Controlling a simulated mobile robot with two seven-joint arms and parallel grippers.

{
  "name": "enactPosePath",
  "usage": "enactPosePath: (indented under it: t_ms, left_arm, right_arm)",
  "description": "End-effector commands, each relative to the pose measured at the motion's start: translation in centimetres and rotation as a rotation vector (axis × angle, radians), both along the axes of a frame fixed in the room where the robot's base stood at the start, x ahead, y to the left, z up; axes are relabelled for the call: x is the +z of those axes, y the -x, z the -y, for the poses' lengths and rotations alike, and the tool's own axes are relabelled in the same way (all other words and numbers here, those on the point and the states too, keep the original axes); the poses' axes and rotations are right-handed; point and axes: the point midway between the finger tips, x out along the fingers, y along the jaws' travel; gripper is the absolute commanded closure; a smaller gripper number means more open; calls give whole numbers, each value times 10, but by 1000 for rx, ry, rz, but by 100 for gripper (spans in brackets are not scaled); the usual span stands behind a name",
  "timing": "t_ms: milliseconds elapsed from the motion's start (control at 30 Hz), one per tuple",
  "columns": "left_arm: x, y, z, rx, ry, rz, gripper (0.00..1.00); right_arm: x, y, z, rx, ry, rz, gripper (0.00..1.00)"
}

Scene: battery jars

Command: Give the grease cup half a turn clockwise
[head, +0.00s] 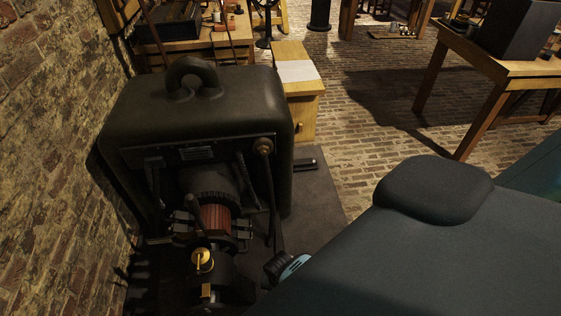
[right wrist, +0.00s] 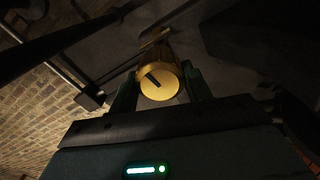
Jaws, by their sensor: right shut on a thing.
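The grease cup (right wrist: 162,90) is a round brass cap in the right wrist view, with a short dark mark on its face that slants from upper left towards the middle. My right gripper (right wrist: 158,84) has a dark finger on each side of it and is shut on it. In the head view a brass cap (head: 202,258) shows on the front of the dark machine; I cannot tell for sure that it is the same cup. My right fingertips are not clear in the head view. My left gripper is not in view.
The dark machine (head: 205,100) with a ring on top stands by the brick wall (head: 50,150). Its copper-coloured drum (head: 215,218) is close above the brass cap. A wooden cabinet (head: 310,112) stands behind it. The brick floor to the right is mostly clear, up to a wooden table (head: 519,68).

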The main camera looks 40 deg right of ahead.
Motion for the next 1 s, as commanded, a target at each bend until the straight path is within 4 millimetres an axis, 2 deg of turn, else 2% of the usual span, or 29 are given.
enactPosePath:
  t_ms: [300,867,900,1000]
  left_arm:
    - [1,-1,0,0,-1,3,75]
    - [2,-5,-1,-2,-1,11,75]
    - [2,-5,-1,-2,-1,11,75]
    - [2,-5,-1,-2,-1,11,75]
  right_arm:
    - [1,-2,1,-136,2,3,74]
    - [1,-2,2,-169,3,3,74]
    - [1,-2,1,-168,2,4,50]
    - [1,-2,1,-168,3,3,37]
